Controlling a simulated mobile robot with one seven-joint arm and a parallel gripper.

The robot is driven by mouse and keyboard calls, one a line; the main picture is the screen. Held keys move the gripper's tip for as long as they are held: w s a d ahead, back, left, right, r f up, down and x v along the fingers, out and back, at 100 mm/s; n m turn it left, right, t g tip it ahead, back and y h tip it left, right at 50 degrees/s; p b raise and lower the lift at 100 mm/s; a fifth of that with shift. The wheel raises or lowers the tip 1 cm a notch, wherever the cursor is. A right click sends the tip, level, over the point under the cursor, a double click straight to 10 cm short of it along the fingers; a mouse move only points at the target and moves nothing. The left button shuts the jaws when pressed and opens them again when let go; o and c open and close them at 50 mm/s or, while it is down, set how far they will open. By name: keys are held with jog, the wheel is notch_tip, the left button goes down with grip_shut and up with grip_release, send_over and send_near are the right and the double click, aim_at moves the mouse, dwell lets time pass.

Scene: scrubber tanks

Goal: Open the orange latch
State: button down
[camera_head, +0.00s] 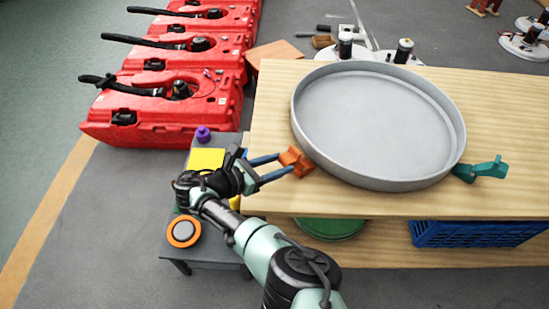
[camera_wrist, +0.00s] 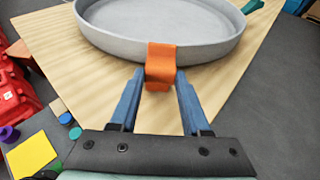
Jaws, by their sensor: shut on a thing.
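The orange latch (camera_head: 297,161) is at the left side of a large round grey tray (camera_head: 466,140) on the wooden table; it also shows in the wrist view (camera_wrist: 161,62) at the tray's near rim. My gripper (camera_head: 285,164) reaches in from the left in the head view. Its two blue fingers lie on either side of the latch in the wrist view (camera_wrist: 160,84), shut on it. A teal latch (camera_head: 483,169) is at the tray's right side in the head view. Whether the orange latch is raised from the rim is hard to tell.
The wooden table (camera_head: 380,204) has bare surface around the tray. A small grey table (camera_head: 215,262) with coloured items stands left of it. Red tanks (camera_head: 165,108) stand at the upper left. A blue crate (camera_head: 470,233) sits under the wooden table.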

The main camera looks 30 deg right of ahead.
jog(key=shift+a+f+h+b, duration=0.3)
jog(key=shift+f+h+b, duration=0.05)
jog(key=shift+f+h, duration=0.15)
jog(key=shift+s, duration=0.1)
jog(key=shift+c, duration=1.8)
grip_release()
jog(key=shift+r, duration=0.1)
jog(key=p+v, duration=0.1)
jog(key=v, duration=1.2)
